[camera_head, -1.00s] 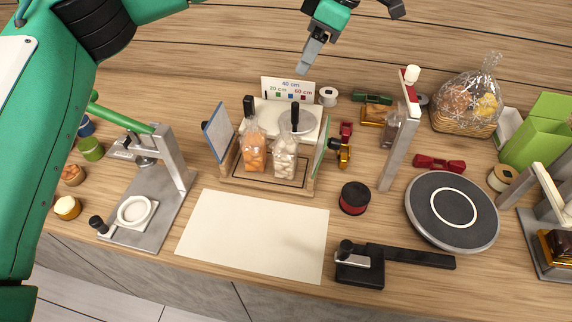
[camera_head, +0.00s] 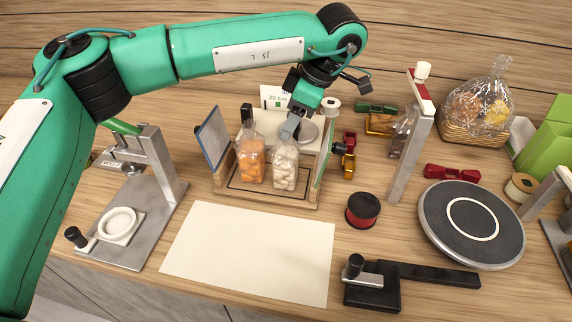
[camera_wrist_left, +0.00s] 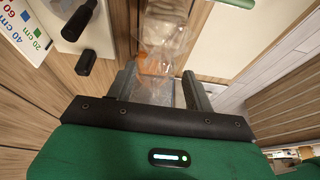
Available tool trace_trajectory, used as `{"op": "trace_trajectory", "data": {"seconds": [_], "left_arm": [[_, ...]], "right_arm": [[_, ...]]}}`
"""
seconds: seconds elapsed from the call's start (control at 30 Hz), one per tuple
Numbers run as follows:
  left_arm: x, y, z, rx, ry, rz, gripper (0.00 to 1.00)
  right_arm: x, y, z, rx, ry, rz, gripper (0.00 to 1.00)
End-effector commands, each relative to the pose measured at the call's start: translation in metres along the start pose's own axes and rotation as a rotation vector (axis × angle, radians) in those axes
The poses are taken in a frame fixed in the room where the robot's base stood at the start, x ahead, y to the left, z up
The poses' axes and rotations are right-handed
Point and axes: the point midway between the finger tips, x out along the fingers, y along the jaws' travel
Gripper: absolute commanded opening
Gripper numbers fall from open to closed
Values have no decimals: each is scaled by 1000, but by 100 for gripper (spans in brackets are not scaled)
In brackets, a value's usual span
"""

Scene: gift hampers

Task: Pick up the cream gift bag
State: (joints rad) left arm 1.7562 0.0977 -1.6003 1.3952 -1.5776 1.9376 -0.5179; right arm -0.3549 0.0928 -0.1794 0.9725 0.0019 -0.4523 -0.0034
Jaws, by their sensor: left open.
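The cream gift bag (camera_head: 285,168) is a clear bag with cream-coloured pieces, standing upright in a wooden stand (camera_head: 266,201), right of a similar bag with orange pieces (camera_head: 250,162). My left gripper (camera_head: 290,127) is over the top of the cream bag, pointing down, with its fingers apart. In the left wrist view, clear wrapping (camera_wrist_left: 158,42) lies between and beyond the open fingers (camera_wrist_left: 159,84), with some orange showing through. I cannot tell whether the fingers touch the bag. My right gripper is not in view.
The stand has a dark side panel (camera_head: 213,136) at left and a green-edged panel (camera_head: 325,150) at right, close to the bags. A scale with a black-handled tool is behind. A cream sheet (camera_head: 247,254) lies clear in front. A metal post (camera_head: 409,150) stands to the right.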

Motion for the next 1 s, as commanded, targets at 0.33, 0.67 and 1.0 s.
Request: {"op": "trace_trajectory", "data": {"seconds": [0.33, 0.67, 1.0], "left_arm": [[27, 0, 1, 2, 1, -3, 53], [59, 0, 3, 1, 0, 2, 53], [58, 0, 3, 1, 0, 1, 6]], "right_arm": [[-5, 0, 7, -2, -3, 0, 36], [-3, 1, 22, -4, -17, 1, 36], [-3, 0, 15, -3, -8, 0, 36]]}}
